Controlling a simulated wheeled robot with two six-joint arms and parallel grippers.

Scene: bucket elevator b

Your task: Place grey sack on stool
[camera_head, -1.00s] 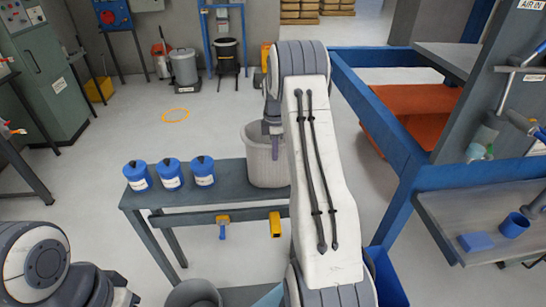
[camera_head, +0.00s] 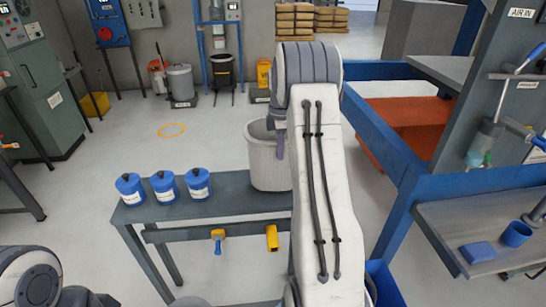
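A pale grey open-topped container (camera_head: 262,165) with a textured side stands upright at the right end of the grey bench; I cannot tell whether it is the grey sack. My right arm covers its right side. My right gripper (camera_head: 279,145) shows only as a small part hanging down beside my arm, in front of the container. Its fingers are mostly hidden, so I cannot tell whether it is open or touching anything. My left arm shows at the lower left, but its gripper is out of view. I cannot make out a stool clearly.
Several blue canisters (camera_head: 164,187) line the left of the grey bench (camera_head: 225,205). A blue frame (camera_head: 385,135) and a side shelf (camera_head: 450,225) with a blue cup (camera_head: 516,234) stand right. Brown stacks (camera_head: 325,19) lie at the back. Floor beyond the bench is largely clear.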

